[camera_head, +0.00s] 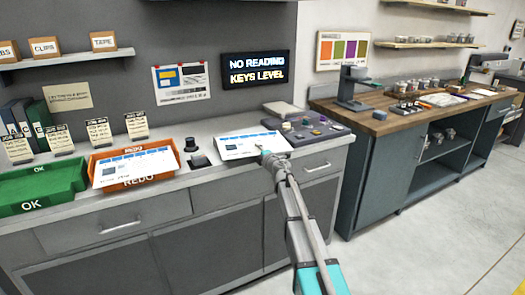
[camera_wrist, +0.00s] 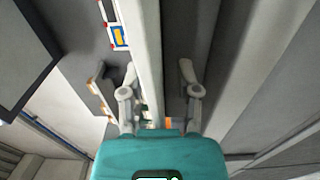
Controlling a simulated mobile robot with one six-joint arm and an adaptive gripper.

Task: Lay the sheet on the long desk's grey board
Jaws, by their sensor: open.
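A white printed sheet (camera_head: 238,144) with blue marks lies on or just above the desk's pale top, left of a grey slab with knobs (camera_head: 312,132). I cannot tell whether a separate grey board is under this sheet. Another such sheet (camera_head: 133,167) lies over the orange REDO tray (camera_head: 137,181). My gripper (camera_head: 264,151) is at the first sheet's right end, near the desk's front edge. In the wrist view my gripper (camera_wrist: 159,84) is open, fingers apart, with nothing seen gripped. Its fingertips are too small in the head view to tell contact.
The long desk (camera_head: 203,172) also bears a green OK tray (camera_head: 42,188), a small dark device (camera_head: 199,160) and label cards (camera_head: 98,132). A sign (camera_head: 255,67) hangs behind. A wood-topped bench (camera_head: 398,118) stands right. Floor is clear at the right.

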